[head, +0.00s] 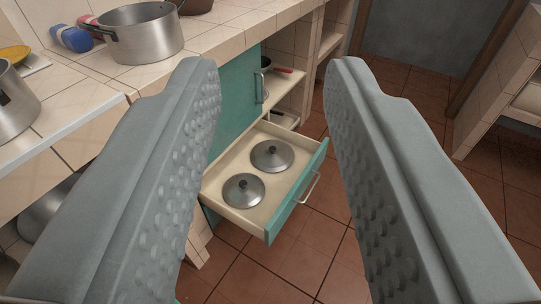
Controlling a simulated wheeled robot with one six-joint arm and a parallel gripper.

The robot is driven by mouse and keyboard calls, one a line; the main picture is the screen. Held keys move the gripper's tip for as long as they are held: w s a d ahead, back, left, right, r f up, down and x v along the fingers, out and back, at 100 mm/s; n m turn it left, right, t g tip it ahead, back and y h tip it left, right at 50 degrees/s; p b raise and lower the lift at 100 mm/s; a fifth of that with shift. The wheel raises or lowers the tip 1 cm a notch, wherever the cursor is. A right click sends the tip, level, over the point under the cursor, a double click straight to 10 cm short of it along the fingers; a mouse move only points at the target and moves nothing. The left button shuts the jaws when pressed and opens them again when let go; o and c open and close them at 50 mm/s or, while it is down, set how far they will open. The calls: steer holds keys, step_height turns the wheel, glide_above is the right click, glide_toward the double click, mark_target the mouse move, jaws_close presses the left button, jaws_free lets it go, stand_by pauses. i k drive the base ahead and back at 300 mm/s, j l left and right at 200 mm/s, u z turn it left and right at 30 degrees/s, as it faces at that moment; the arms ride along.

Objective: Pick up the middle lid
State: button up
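Two round metal lids with dark knobs lie flat in an open drawer (277,217) with a green front. One lid (272,157) is farther back in the drawer and the other lid (254,190) is nearer. I see only two lids, so I cannot tell which is the middle one; my left finger may hide part of the drawer. My gripper (269,75) is wide open and empty. Its two grey studded fingers stand on either side of the view, above and short of the drawer, apart from both lids.
A green cabinet door (238,92) rises behind the drawer. Open tiled floor (402,78) lies to the right.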

mark_target(272, 156)
steer(key=i+l, duration=0.9)
steer(key=j+u, duration=0.05)
